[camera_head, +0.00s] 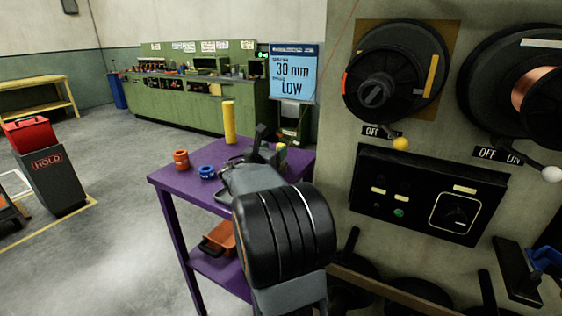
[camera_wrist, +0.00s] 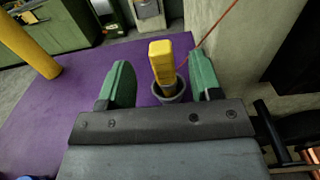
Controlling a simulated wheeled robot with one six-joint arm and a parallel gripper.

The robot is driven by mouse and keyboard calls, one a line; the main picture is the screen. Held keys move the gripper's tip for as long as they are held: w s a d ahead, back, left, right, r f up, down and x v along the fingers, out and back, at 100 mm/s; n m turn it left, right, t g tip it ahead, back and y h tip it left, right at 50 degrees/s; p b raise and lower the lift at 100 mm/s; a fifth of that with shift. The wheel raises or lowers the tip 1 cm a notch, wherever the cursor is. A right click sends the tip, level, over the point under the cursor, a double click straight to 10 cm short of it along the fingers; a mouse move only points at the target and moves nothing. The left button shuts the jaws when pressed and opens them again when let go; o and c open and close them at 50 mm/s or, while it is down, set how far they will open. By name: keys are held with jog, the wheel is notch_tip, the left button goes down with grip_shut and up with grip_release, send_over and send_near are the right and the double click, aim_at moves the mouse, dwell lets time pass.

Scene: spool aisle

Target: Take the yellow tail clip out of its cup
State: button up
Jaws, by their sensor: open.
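The yellow tail clip (camera_wrist: 161,56) stands upright in a grey cup (camera_wrist: 181,94) on the purple table (camera_head: 180,184). In the wrist view my gripper (camera_wrist: 161,82) is open, with one green finger to the left of the clip and one to the right. Neither finger appears to touch it. In the head view my gripper (camera_head: 266,145) is over the back right of the table. A small yellow tip (camera_head: 281,149) shows beside it there, and the cup is hidden.
An orange ring stack (camera_head: 181,159), a blue ring (camera_head: 206,172) and a tall yellow post (camera_head: 229,122) stand on the table. The spool machine wall (camera_head: 335,165) rises close on the right. Open floor lies to the left.

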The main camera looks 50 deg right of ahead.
aim_at(281, 144)
jog(key=shift+x, duration=2.5)
jog(key=shift+f, duration=0.2)
jog(key=shift+c, duration=0.3)
grip_shut()
